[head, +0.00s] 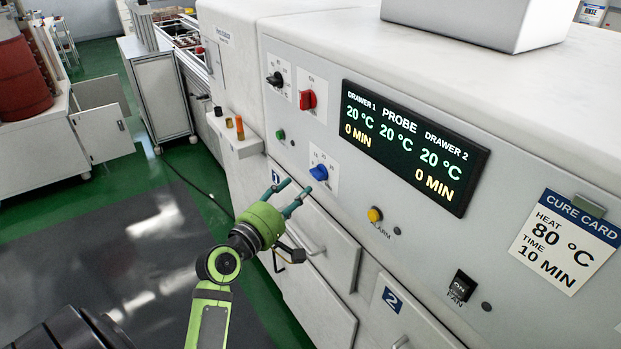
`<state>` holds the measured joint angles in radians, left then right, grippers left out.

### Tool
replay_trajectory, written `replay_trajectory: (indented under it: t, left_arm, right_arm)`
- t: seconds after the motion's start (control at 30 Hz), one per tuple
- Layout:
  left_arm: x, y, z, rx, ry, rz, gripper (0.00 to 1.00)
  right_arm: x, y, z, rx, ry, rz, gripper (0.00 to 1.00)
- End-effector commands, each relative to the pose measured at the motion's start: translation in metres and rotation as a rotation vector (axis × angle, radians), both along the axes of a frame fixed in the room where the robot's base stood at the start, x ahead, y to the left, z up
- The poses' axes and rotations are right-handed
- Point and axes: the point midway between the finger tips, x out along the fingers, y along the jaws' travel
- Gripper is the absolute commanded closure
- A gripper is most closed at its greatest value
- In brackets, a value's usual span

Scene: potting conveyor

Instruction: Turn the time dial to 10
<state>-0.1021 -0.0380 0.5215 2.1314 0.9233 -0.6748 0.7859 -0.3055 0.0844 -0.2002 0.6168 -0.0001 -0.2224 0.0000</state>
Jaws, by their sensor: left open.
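The blue dial (319,172) sits on a white plate with small numbers on the oven's front panel, below the red knob (307,100). The numbers are too small to read for sure. My left gripper (293,196) is open and empty, its teal fingers pointing toward the panel just below and left of the blue dial, apparently apart from it. The display (412,146) reads 20 °C three times and 0 MIN for drawer 1 and drawer 2. The cure card (566,241) reads heat 80 °C, time 10 min. My right gripper is not in view.
A black knob (275,79), a green button (281,134), a yellow alarm button (375,215) and a fan switch (460,287) share the panel. Drawer handles (306,243) stick out below. A small shelf (243,146) holds little bottles at left.

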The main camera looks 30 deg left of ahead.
Motion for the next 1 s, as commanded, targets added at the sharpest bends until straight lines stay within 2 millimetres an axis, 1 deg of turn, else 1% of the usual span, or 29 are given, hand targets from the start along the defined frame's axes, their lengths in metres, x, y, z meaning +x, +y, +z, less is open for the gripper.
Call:
replay_trajectory:
  t: [0.07,0.2,0.3,0.43,0.6,0.83,0.87,0.9,0.97,1.0]
  left_arm:
    - [0.007,0.000,0.006,-0.008,-0.010,-0.001,0.54]
    - [0.028,0.000,0.007,-0.007,-0.008,-0.001,0.54]
    - [0.044,0.000,0.007,-0.006,-0.008,0.000,0.54]
    - [0.059,0.000,0.005,-0.004,-0.006,-0.001,0.54]
    - [0.068,0.000,0.004,-0.001,-0.006,0.000,0.54]
    - [0.068,0.000,0.003,-0.001,-0.005,0.000,0.54]
    - [0.068,0.000,0.003,-0.001,-0.005,0.000,0.62]
    - [0.068,0.000,0.003,-0.001,-0.005,0.000,0.78]
    - [0.068,0.000,0.003,-0.001,-0.005,0.000,1.00]
    - [0.068,0.000,0.003,-0.001,-0.005,0.000,1.00]
  right_arm:
    - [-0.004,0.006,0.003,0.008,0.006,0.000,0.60]
    - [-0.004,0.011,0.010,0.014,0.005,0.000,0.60]
    - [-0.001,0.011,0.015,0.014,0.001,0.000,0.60]
    - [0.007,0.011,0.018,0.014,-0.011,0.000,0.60]
    - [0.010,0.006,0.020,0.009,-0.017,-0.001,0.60]
    - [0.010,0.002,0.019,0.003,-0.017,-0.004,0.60]
    - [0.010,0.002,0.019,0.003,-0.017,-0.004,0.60]
    - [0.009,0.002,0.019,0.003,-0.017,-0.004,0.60]
    - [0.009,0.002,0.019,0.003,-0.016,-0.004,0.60]
    - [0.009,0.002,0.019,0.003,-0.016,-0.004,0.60]
